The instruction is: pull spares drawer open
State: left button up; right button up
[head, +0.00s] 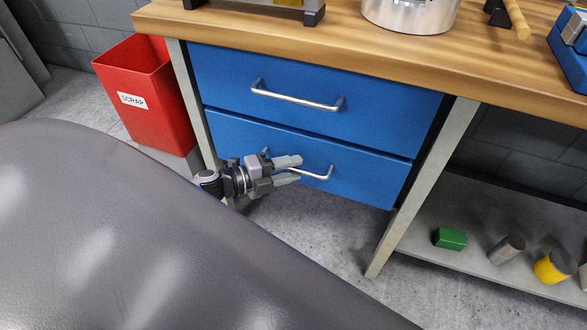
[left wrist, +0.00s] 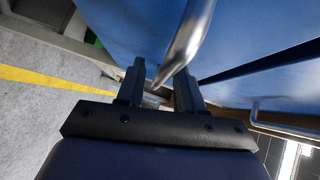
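Two blue drawers sit under the bench, an upper one (head: 370,112) and a lower one (head: 365,183). Both look closed, and I see no label saying which is the spares drawer. My left gripper (head: 291,170) is at the lower drawer's handle (head: 321,176), hiding its middle. Its two fingers are parted. In the left wrist view the metal handle (left wrist: 187,42) runs down to the gap between the fingertips (left wrist: 160,80); I cannot tell whether they touch it. The upper drawer's handle (head: 298,99) is free. My right gripper is not in view.
A red scrap bin (head: 150,98) stands left of the drawers. The wooden benchtop (head: 400,57) carries a metal pot (head: 411,14). A low shelf (head: 455,268) at right holds a green block (head: 450,239) and cylinders. Some floor below the drawers is clear.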

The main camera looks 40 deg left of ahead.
pick_arm(q)
jog(key=shift+w+d, duration=0.25)
jog(key=shift+w, duration=0.15)
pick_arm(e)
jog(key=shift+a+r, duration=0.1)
